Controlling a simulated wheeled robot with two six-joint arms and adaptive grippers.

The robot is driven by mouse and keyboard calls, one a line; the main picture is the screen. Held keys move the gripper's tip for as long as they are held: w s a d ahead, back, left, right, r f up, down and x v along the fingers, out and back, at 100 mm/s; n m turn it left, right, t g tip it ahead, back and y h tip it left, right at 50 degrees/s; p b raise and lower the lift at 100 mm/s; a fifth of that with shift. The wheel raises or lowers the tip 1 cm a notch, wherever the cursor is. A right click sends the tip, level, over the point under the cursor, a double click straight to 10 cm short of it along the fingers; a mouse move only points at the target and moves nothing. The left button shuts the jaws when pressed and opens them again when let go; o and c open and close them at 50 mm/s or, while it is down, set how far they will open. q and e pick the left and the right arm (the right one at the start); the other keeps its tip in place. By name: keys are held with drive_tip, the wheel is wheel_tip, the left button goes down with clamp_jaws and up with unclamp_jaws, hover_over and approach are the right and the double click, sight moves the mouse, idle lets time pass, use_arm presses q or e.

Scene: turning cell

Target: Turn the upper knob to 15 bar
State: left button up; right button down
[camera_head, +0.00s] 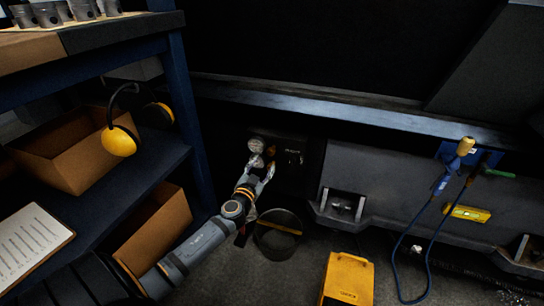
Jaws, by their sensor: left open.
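A dark pressure unit (291,158) stands low against the back, below the grey ledge. Two round pale gauge faces show on it, an upper gauge (256,145) and a lower gauge (257,161). The upper knob cannot be told apart clearly; a small yellowish part shows beside the gauges. The gauge readings are too small to read. My left gripper (262,171) is open in front of the unit, just below the gauges, its fingers pointing up toward them. I cannot tell whether it touches anything. My right gripper is not in view.
A blue shelf post (190,115) and shelf with cardboard boxes (75,150) and yellow earmuffs (119,140) stand left. A dark bucket (278,247) sits below my gripper. A yellow case (348,280) is on the floor. Blue hoses (402,270) hang at right.

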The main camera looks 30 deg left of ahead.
sight(270, 153)
use_arm(q)
drive_tip(key=x, duration=0.8)
drive_tip(key=shift+w, duration=0.1)
drive_tip(key=shift+f, duration=0.1)
clamp_jaws()
